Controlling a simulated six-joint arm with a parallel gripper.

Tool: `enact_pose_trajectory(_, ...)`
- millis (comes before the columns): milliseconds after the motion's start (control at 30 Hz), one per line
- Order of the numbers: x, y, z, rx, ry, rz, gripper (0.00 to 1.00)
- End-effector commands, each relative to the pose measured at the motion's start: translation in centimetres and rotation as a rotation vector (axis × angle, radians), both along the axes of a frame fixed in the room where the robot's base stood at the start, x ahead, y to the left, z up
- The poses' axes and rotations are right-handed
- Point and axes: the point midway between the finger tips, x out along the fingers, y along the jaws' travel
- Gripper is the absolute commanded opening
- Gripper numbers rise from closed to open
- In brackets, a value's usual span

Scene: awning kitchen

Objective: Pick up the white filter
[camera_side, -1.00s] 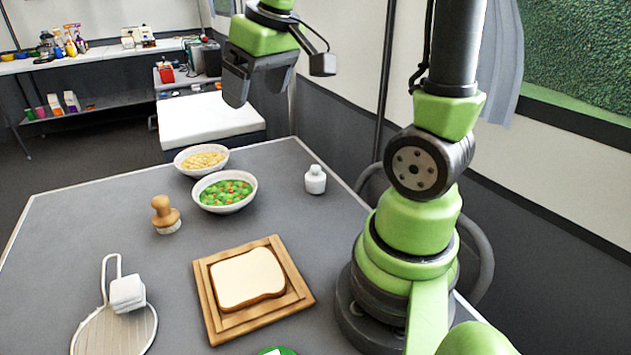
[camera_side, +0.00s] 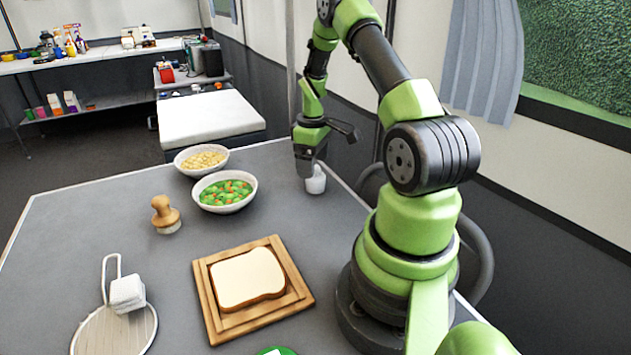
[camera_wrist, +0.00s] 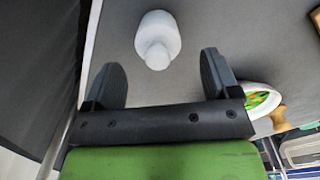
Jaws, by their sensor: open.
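A small white bottle-shaped thing (camera_side: 316,182), which may be the white filter, stands upright near the table's far right edge. My gripper (camera_side: 306,165) is just above it, pointing down, and a finger hides its top in the side view. In the wrist view the white thing (camera_wrist: 158,40) lies ahead of the open fingers (camera_wrist: 164,72), roughly midway between them across the picture. The fingers are empty, and I see no contact with it.
A bowl of peas and carrots (camera_side: 224,208) and a bowl of yellow food (camera_side: 201,173) stand left of my gripper.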

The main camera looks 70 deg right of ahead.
Motion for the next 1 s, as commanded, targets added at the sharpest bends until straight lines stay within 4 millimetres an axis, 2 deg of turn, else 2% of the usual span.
enact_pose_trajectory(400,-0.6,0.0,-5.1,0.002,0.001,0.0,0.81)
enact_pose_trajectory(667,-0.5,-0.1,-5.4,0.0,-0.002,-0.001,0.81)
enact_pose_trajectory(767,-0.5,-0.1,-5.4,0.0,-0.001,-0.001,0.61)
enact_pose_trajectory(900,-0.5,-0.1,-5.4,0.0,-0.001,-0.001,0.29)
enact_pose_trajectory(1000,-0.5,-0.1,-5.3,0.0,-0.001,-0.001,0.27)
